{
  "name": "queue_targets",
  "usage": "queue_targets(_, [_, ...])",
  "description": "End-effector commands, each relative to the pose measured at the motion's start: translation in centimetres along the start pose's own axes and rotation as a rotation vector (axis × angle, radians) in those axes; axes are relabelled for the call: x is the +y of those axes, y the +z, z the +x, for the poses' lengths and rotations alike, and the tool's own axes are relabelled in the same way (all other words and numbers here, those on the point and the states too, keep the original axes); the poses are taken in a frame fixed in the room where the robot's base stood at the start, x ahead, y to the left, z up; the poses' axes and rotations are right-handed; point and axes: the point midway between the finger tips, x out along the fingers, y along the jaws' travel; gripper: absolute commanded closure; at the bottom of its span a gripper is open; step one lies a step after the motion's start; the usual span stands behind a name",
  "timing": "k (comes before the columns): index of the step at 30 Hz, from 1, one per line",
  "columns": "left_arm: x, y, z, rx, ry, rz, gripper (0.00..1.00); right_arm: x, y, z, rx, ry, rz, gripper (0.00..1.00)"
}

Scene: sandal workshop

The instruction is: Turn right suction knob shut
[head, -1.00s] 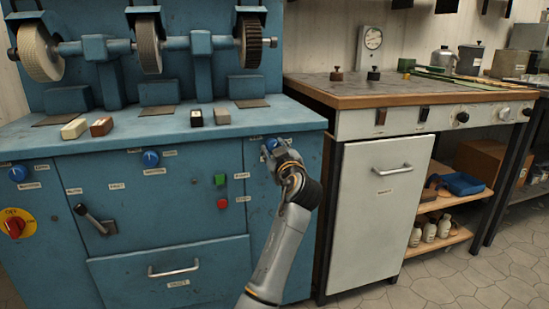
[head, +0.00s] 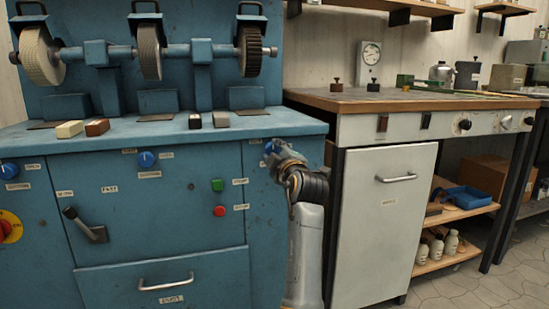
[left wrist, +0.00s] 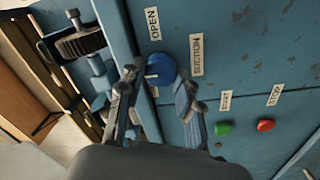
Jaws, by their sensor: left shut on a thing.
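The right suction knob (head: 269,147) is blue and round, on the blue machine's front panel near its right edge. My left gripper (head: 277,157) is at it in the head view and hides most of it. In the left wrist view the knob (left wrist: 160,69) lies between my two fingers (left wrist: 156,82), with a thin white mark on its face. The left gripper is shut on the knob. Labels reading OPEN (left wrist: 152,24) and SUCTION (left wrist: 196,54) sit beside it. My right gripper is not in view.
A green button (head: 217,185) and a red button (head: 219,211) are left of my left gripper. Two other blue knobs (head: 146,159) (head: 9,171) and a lever (head: 86,226) are further left. A wooden-topped bench (head: 400,101) stands right of the machine.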

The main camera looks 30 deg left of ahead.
Motion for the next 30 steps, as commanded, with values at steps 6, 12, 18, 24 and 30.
queue_targets(6, [-0.18, 0.10, 0.01, -0.001, -0.004, -0.027, 0.97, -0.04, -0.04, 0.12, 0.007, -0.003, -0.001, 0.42])
queue_targets(12, [-0.17, 0.08, 0.02, 0.000, -0.005, -0.030, 0.97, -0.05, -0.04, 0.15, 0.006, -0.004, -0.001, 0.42])
queue_targets(18, [-0.18, 0.07, 0.02, 0.000, -0.005, -0.029, 0.57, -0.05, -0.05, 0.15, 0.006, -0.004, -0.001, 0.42])
queue_targets(24, [-0.11, 0.04, 0.01, 0.001, -0.003, -0.029, 0.42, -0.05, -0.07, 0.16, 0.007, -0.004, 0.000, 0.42])
queue_targets(30, [0.11, -0.07, 0.02, 0.001, -0.001, -0.029, 0.42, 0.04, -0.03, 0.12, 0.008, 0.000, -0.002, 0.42])
